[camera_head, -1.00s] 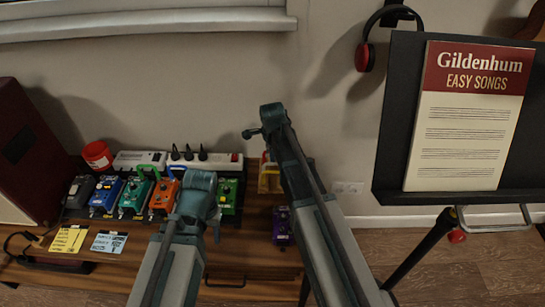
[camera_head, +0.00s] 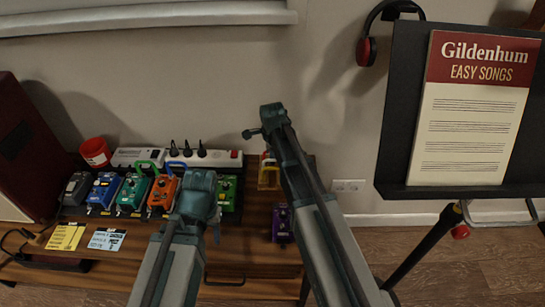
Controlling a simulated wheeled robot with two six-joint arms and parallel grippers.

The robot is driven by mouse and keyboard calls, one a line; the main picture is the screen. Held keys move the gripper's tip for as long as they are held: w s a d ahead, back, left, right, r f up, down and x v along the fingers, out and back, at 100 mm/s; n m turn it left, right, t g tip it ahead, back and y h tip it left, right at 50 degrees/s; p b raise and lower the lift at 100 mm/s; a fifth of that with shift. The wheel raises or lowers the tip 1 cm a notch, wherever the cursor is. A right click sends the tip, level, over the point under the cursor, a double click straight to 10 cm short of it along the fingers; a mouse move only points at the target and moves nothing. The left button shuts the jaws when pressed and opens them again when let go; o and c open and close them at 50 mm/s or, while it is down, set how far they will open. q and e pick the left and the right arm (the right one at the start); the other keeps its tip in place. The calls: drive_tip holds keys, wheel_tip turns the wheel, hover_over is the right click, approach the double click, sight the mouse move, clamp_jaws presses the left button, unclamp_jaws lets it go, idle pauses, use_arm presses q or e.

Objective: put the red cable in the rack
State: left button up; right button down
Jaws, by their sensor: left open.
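I cannot make out a red cable for certain. A small yellow holder (camera_head: 268,178), which may be the rack, stands at the right end of the wooden cabinet, partly hidden by my right arm. A small reddish spot shows at its top, too small to identify. Of my left gripper, only a small dark part (camera_head: 216,232) shows beside my left arm, over the cabinet front; the arm hides most of it. It is open, and I see nothing held. My right arm reaches up in front of the wall, and its gripper does not show.
Blue, teal, orange and green pedals (camera_head: 133,194) and a power strip (camera_head: 205,158) crowd the cabinet top (camera_head: 150,240). A red cup (camera_head: 96,152) and a purple pedal (camera_head: 282,224) are there too. A music stand (camera_head: 384,150) stands right.

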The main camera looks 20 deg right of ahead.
use_arm(q)
drive_tip(key=shift+f, duration=0.15)
use_arm(e)
drive_tip(key=shift+f, duration=0.1)
drive_tip(key=shift+c, duration=2.2)
unclamp_jaws()
use_arm(q)
wheel_tip(320, 180, up, 8)
drive_tip(key=p, duration=0.8)
use_arm(e)
wheel_tip(320, 180, up, 8)
